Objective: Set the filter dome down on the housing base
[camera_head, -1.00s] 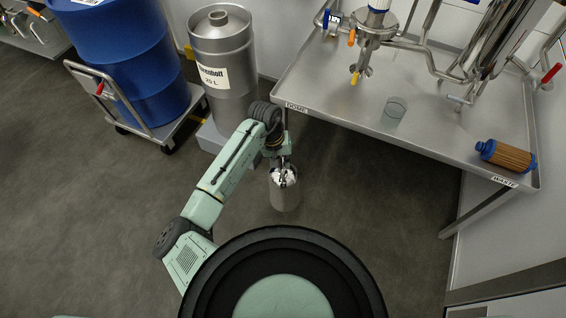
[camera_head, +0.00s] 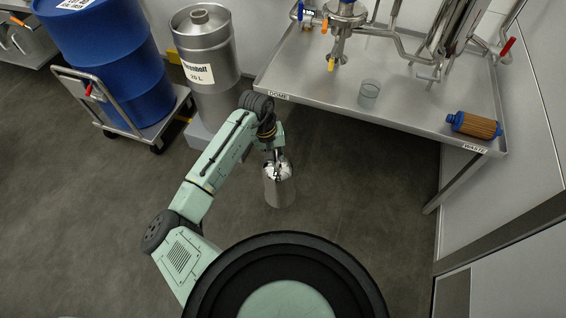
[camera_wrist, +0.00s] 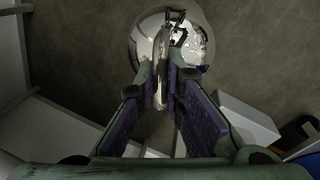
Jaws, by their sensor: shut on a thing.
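The filter dome (camera_head: 279,189) is a shiny steel cylinder with a rounded top, hanging roughly upright over the floor in front of the table. My gripper (camera_head: 274,160) is shut on the top of the dome. In the wrist view the mirror-like dome (camera_wrist: 196,42) lies beyond my purple-padded fingers (camera_wrist: 164,85), which pinch a thin metal handle on it. The likely housing base (camera_head: 347,14) is a steel flanged fitting at the table's back, with valves around it. Its top is cut off by the picture edge. The dome is apart from it, lower and to the left.
The steel table (camera_head: 410,115) carries a clear beaker (camera_head: 369,94) and an orange filter cartridge with blue ends (camera_head: 473,125) near the WASTE label. The DOME label (camera_head: 279,96) marks a clear front-left table area. A steel drum (camera_head: 208,95) and blue barrel (camera_head: 105,60) stand left.

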